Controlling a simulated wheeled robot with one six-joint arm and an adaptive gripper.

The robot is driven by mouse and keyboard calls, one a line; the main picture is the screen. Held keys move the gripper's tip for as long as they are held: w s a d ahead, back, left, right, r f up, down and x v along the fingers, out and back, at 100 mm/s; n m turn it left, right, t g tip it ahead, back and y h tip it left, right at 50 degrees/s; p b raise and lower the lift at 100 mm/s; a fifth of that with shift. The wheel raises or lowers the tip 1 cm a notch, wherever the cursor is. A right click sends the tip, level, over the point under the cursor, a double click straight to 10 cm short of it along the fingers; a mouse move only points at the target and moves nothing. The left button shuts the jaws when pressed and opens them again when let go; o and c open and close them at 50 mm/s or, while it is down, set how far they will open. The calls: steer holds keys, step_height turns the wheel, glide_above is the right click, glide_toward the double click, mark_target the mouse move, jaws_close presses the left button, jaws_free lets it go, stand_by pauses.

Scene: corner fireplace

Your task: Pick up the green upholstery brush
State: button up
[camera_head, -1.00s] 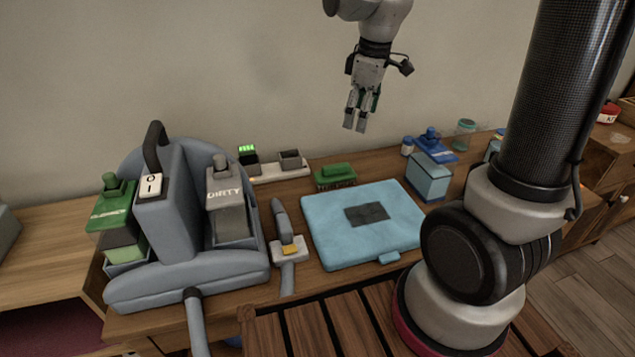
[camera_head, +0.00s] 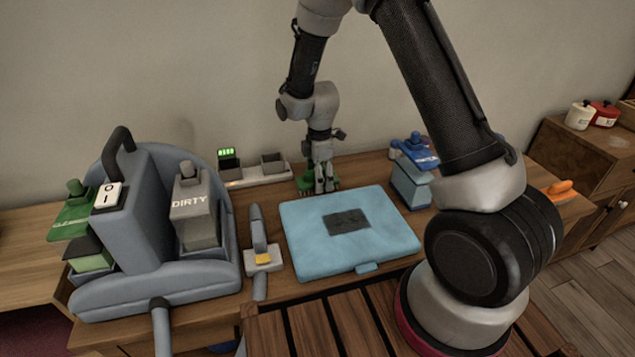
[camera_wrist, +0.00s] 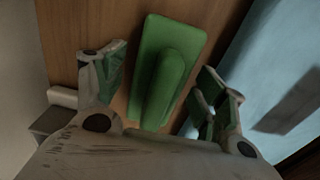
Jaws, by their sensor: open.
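The green upholstery brush (camera_wrist: 163,80) lies on the wooden table, with its raised handle facing up, in the wrist view. My gripper (camera_wrist: 158,92) is open, with one finger on each side of the brush and gaps between the fingers and the brush. In the head view my gripper (camera_head: 322,188) points down at the brush, behind the blue pad. My fingers hide most of the brush there; a green part of it (camera_head: 304,183) shows at their left. The brush rests on the table.
The light blue pad (camera_head: 300,240) lies just in front of the brush. A charger with grey holders (camera_head: 273,165) stands behind left. The grey-blue cleaning machine (camera_head: 140,210) fills the left. A blue box (camera_head: 411,187) stands to the right. The wall is close behind.

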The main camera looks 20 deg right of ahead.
steer(key=shift+f, duration=0.65)
steer(key=c, duration=1.2)
steer(key=shift+o, duration=0.2)
steer(key=shift+r, duration=0.15)
step_height(320, 180, up, 10)
steer(key=shift+f, duration=0.1)
